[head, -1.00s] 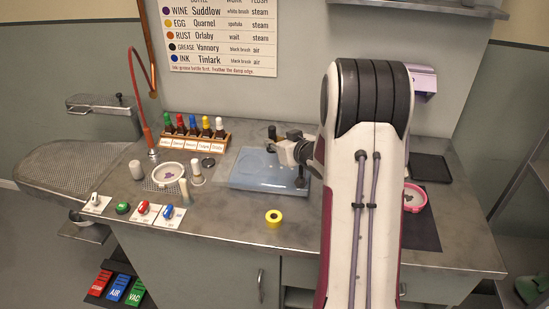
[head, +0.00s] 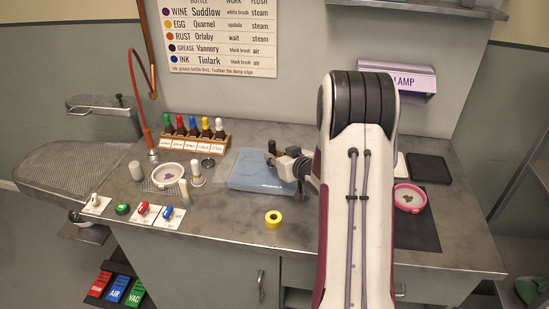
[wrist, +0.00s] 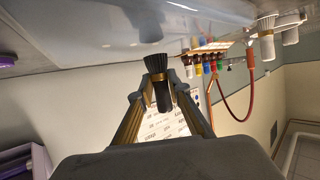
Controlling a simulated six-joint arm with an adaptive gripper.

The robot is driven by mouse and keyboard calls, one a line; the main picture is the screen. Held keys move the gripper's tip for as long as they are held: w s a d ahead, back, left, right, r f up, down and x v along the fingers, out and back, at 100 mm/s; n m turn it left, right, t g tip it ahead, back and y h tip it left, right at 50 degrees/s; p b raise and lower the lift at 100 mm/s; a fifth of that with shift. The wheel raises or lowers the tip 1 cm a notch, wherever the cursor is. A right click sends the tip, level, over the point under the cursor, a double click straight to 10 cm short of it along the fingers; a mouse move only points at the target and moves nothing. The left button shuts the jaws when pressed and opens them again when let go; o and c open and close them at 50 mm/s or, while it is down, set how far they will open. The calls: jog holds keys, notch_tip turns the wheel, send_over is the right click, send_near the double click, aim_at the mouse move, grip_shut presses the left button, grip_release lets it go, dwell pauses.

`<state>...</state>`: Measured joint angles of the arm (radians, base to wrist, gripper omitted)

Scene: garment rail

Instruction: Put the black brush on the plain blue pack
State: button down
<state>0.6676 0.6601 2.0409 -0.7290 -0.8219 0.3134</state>
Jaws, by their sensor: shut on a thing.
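The black brush (wrist: 156,63) with a gold band is between the fingertips of my gripper (wrist: 160,88) in the wrist view. Its dark bristles point toward the worktop, which is at the top of that picture. In the head view, the brush's dark end (head: 271,145) stands up beside my gripper (head: 276,158), over the far right part of the plain blue pack (head: 250,178). The pack lies flat on the worktop, its right side partly hidden by my wrist. I cannot tell whether the bristles touch it.
A rack of capped bottles (head: 193,141) stands behind the pack on the left. A white dish (head: 169,173) and a white-handled brush (head: 197,174) are to the left. A pink-rimmed dish (head: 408,198) is to the right.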

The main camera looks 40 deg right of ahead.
jog(key=shift+f, duration=0.5)
jog(key=shift+f, duration=0.1)
jog(key=c, duration=1.9)
grip_release()
jog(key=shift+s+r, duration=0.15)
jog(key=shift+r, duration=0.05)
jog(key=v, duration=1.1)
jog(key=shift+s, duration=0.3)
jog(key=shift+a+r, duration=0.15)
jog(key=shift+r, duration=0.1)
